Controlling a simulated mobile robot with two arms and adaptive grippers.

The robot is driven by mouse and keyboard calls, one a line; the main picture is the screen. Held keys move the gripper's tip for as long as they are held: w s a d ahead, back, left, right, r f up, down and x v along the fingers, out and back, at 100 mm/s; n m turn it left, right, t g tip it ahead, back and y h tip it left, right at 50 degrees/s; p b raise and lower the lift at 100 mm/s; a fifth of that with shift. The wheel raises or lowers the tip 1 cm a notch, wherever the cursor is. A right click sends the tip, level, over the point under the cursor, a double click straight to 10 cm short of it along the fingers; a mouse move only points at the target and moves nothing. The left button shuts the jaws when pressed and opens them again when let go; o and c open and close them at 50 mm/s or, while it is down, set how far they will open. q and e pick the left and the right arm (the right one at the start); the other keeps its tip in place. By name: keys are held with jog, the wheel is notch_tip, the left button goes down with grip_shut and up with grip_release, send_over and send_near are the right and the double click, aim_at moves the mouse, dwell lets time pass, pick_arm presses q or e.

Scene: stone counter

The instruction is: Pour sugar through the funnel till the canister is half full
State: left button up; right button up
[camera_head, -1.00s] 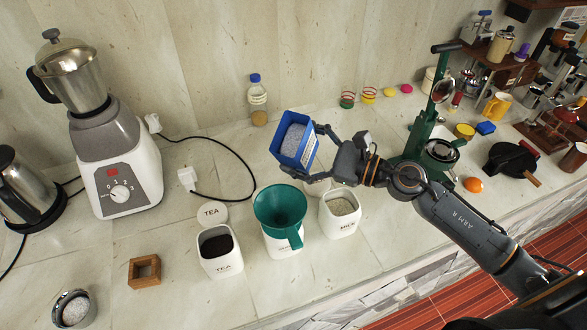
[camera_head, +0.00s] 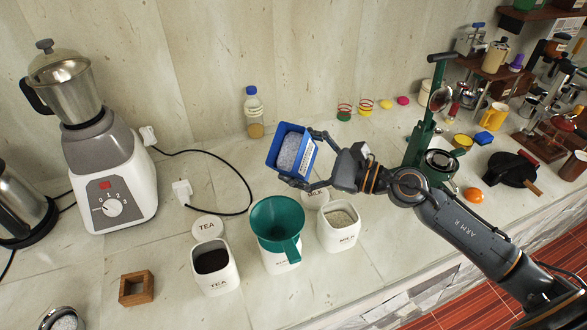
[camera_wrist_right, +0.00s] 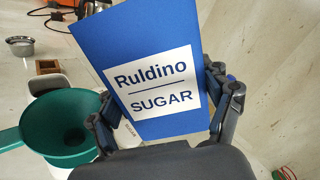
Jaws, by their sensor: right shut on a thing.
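My right gripper (camera_head: 318,162) is shut on a blue sugar box (camera_head: 272,150), which it holds in the air, tilted, with its open top and pale grains showing. The box's label reads "Ruldino SUGAR" in the right wrist view (camera_wrist_right: 150,82). A green funnel (camera_head: 277,222) sits in the mouth of a white canister (camera_head: 283,262), below the box. The box is above and behind the funnel, apart from it. The funnel hides the inside of the canister, so its fill cannot be seen. In the wrist view the funnel (camera_wrist_right: 62,125) is at the lower left. My left gripper is not in view.
A white tea canister (camera_head: 215,270) with dark contents stands left of the funnel, and a milk canister (camera_head: 338,232) stands to its right. A blender (camera_head: 110,180), wooden block (camera_head: 136,288) and bottle (camera_head: 254,112) are nearby. A green press (camera_head: 425,140) stands right.

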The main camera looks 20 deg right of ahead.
dwell(0.7)
jog(key=shift+w+d+f+n+b, duration=0.15)
jog(key=shift+n+b, duration=0.55)
jog(key=shift+b, duration=0.75)
jog(key=shift+n, duration=0.3)
jog(key=shift+w+n+b, duration=0.1)
jog(key=shift+n+b, duration=0.3)
jog(key=shift+b, duration=0.45)
jog(key=shift+d+n+b, duration=0.1)
jog(key=shift+n+b, duration=0.4)
jog(key=shift+b, duration=0.15)
